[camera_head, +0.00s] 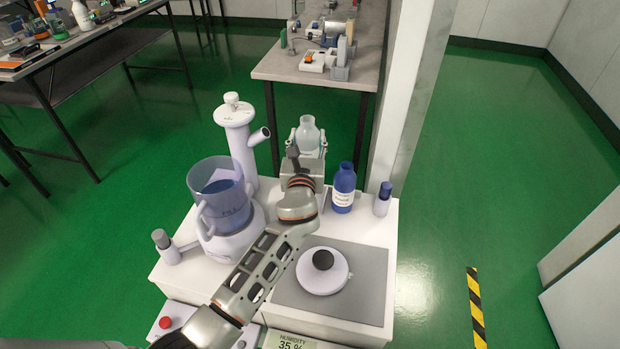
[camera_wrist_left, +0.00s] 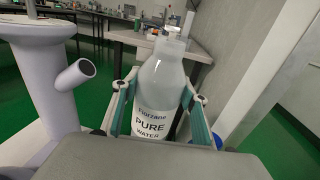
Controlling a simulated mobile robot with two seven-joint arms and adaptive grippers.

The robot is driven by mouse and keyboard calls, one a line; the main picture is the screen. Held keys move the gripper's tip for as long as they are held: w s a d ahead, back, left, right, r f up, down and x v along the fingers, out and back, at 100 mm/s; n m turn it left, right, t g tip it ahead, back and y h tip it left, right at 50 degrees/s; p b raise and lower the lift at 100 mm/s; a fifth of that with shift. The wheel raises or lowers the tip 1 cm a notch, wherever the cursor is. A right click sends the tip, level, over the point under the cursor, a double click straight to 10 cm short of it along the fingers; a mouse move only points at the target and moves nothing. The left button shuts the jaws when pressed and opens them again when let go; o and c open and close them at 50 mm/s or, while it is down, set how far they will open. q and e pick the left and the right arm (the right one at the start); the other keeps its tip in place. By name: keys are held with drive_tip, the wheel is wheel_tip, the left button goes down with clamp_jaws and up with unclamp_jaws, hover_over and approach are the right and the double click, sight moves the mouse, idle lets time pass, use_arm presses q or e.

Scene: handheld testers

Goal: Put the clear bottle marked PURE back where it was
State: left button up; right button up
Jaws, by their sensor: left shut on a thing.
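The clear bottle marked PURE (camera_head: 308,134) is upright at the back of the white bench top (camera_head: 372,232). In the left wrist view the bottle (camera_wrist_left: 160,90) shows its label with "PURE WATER". My left gripper (camera_head: 308,145) is shut on the bottle, with a finger (camera_wrist_left: 124,104) on each side of it. The bottle's base is hidden behind my gripper, so I cannot tell whether it touches the bench top. My right gripper is not in view.
A blue bottle (camera_head: 344,188) stands just right of my left gripper. A white column with a side spout (camera_head: 238,140) and a blue-tinted vessel (camera_head: 219,195) stand to the left. A round white lidded piece (camera_head: 323,271) sits on a grey plate in front.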

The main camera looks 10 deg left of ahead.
use_arm(q)
wheel_tip(320, 180, down, 9)
drive_tip(key=b, duration=0.3)
drive_tip(key=shift+s+f+b, duration=0.1)
drive_tip(key=shift+b, duration=0.25)
drive_tip(key=shift+f+b, duration=0.2)
drive_tip(key=shift+b, duration=0.15)
wheel_tip(320, 180, down, 4)
drive_tip(key=shift+b, duration=1.15)
drive_tip(key=o, duration=1.2)
drive_tip(key=shift+f, duration=0.1)
drive_tip(key=o, duration=0.3)
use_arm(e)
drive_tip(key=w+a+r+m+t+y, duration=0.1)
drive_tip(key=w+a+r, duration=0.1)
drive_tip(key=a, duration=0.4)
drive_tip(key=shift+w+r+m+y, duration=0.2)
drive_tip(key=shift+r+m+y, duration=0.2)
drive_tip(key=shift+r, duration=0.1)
